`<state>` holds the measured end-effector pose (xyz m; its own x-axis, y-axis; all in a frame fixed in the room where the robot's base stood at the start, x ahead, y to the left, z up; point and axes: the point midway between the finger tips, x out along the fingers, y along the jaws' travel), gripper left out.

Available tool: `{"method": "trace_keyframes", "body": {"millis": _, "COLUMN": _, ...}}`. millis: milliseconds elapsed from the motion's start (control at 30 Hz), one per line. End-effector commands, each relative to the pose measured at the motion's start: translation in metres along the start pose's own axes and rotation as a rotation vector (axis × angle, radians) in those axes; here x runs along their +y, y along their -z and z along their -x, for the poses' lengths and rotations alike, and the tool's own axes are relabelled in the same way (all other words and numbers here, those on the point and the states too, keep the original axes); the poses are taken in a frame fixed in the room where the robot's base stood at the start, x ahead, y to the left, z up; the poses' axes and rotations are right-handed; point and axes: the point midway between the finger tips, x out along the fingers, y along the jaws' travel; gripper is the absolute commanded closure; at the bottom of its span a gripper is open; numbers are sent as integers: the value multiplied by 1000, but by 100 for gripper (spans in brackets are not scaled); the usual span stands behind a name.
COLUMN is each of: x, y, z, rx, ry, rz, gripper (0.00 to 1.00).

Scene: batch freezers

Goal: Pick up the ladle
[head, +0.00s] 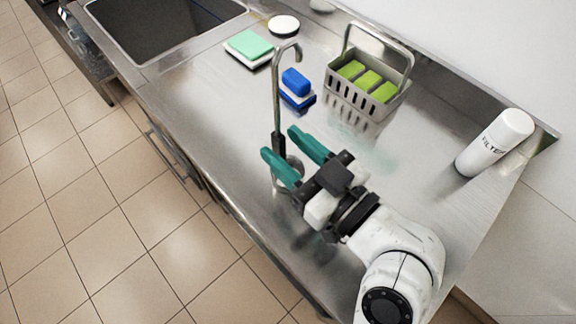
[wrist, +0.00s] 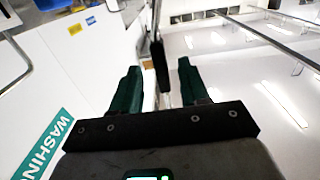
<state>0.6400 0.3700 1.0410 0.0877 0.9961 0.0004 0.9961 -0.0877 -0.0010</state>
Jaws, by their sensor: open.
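The ladle (head: 276,95) stands upright near the counter's front edge, a thin metal shaft with a hooked top and a black grip section. A round metal part shows low behind my fingers; I cannot tell whether it is the bowl or a stand. My gripper (head: 280,143) is open, with its two teal fingers spread at the black section's height. In the wrist view, the ladle's black section (wrist: 161,66) shows upright between the fingers of my gripper (wrist: 158,72), apart from both. Nothing is held.
A sink (head: 160,28) is at the back left. A green sign (wrist: 45,143) shows in the wrist view.

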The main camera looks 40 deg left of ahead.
Motion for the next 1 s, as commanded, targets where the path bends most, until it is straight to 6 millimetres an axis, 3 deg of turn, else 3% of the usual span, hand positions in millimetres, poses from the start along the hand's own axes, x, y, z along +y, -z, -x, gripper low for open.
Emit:
{"method": "trace_keyframes", "body": {"millis": 233, "x": -3, "y": 2, "z": -35, "rx": -1, "ry": 4, "rz": 0, "gripper": 55}}
{"method": "trace_keyframes", "body": {"millis": 567, "x": -2, "y": 1, "z": -40, "rx": 0, "ry": 1, "rz": 1, "gripper": 56}}
{"method": "trace_keyframes", "body": {"millis": 1000, "x": -2, "y": 1, "z": -40, "rx": 0, "ry": 1, "rz": 1, "gripper": 98}}
